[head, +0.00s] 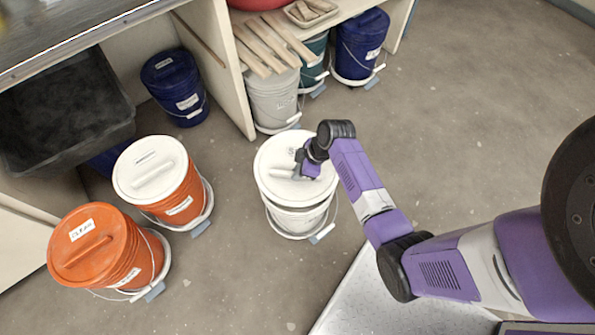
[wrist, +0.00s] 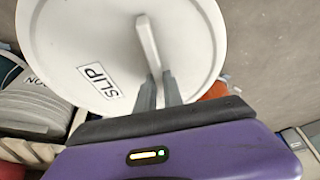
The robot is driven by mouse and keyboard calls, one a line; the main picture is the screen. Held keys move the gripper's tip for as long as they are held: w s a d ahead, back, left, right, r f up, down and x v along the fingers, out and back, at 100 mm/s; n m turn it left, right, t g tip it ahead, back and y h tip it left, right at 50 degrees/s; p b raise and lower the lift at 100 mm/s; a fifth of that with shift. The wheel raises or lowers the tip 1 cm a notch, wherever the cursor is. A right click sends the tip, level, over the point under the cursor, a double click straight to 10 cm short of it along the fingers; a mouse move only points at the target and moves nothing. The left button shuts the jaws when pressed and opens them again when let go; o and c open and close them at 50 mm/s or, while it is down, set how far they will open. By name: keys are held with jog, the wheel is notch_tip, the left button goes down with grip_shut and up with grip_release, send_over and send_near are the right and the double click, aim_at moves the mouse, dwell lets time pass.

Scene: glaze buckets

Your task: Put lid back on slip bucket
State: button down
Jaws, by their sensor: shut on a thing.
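The white slip lid (head: 275,178) is over the white bucket (head: 300,222) on the floor in the middle of the head view. The lid hides the bucket's mouth, and I cannot tell whether it rests on the rim or hangs just above it. In the wrist view the lid (wrist: 85,35) shows its SLIP label and a raised bar handle (wrist: 148,42). My gripper (wrist: 158,85) is shut on the lid by the near end of this handle. In the head view my gripper (head: 303,170) is at the lid's right side.
An orange bucket (head: 140,255) and an orange bucket with a white lid (head: 185,195) stand at left. A blue bucket (head: 175,88) is behind them. White, green and blue buckets stand under the shelf at the back, with wooden slats (head: 265,45) above. Floor at right is clear.

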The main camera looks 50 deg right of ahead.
jog(key=shift+f+b, duration=1.8)
jog(key=shift+f, duration=0.8)
jog(key=shift+f, duration=0.75)
dwell(0.8)
jog(key=c, duration=1.4)
grip_release()
jog(key=o, duration=0.5)
